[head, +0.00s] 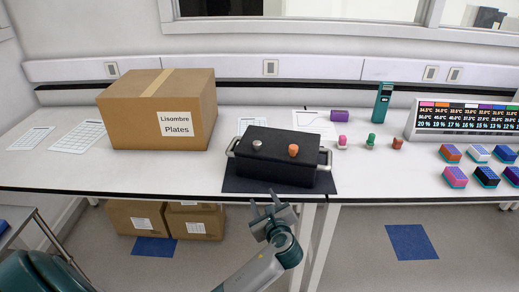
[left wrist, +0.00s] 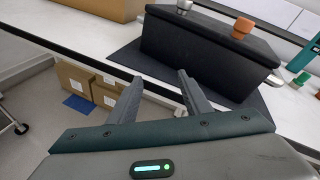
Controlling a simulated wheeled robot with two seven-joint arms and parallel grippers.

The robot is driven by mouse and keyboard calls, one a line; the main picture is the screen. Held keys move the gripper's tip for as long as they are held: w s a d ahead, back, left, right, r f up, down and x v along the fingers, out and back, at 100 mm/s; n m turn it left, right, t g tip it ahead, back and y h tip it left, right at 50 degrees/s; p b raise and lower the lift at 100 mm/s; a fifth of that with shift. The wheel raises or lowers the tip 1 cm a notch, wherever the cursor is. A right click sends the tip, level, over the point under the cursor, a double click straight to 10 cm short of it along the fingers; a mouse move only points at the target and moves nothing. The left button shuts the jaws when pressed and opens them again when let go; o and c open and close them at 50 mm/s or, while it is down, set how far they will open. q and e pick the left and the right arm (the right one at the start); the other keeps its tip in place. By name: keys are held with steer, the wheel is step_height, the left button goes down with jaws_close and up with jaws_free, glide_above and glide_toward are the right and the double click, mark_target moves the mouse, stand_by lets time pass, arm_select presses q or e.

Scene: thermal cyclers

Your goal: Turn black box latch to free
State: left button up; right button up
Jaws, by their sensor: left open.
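The black box (head: 275,165) stands on a dark mat (head: 240,183) near the front edge of the bench. On its top are a grey metal knob (head: 257,144) at the left and an orange knob (head: 293,150) at the right; a silver handle or latch (head: 233,148) shows at its left end. My left gripper (head: 266,202) is open and empty, in front of the bench edge and below the box. In the left wrist view, the open fingers (left wrist: 158,85) point toward the box (left wrist: 207,50) without touching it. My right gripper is not in view.
A cardboard box labelled "Lisombre Plates" (head: 150,115) stands to the left. Pink, green and orange-brown knobs (head: 371,141) stand to the right, near a teal device (head: 382,102), a display panel (head: 465,120) and several coloured blocks (head: 455,177). Cardboard boxes (head: 140,218) sit under the bench.

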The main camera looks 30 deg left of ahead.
arm_select(q)
steer(key=s+a+f+n+h+b, duration=0.2)
steer(key=a+f+n+h+b, duration=0.3)
steer(key=f, duration=0.6)
steer(key=n+t+h+b, duration=0.7)
steer(key=n+h+b, duration=0.2)
steer(key=n, duration=0.6)
glide_toward(254, 145)
steer(key=s+a, duration=0.1)
steer(key=s, duration=0.5)
steer(key=shift+w+f, duration=0.15)
steer(key=shift+w, duration=0.05)
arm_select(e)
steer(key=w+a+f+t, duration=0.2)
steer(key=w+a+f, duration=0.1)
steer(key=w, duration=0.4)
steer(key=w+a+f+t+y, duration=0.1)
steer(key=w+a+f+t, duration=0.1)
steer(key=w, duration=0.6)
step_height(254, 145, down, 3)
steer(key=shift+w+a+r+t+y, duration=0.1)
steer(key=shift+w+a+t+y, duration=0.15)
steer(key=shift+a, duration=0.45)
arm_select(q)
steer(key=shift+w, duration=0.2)
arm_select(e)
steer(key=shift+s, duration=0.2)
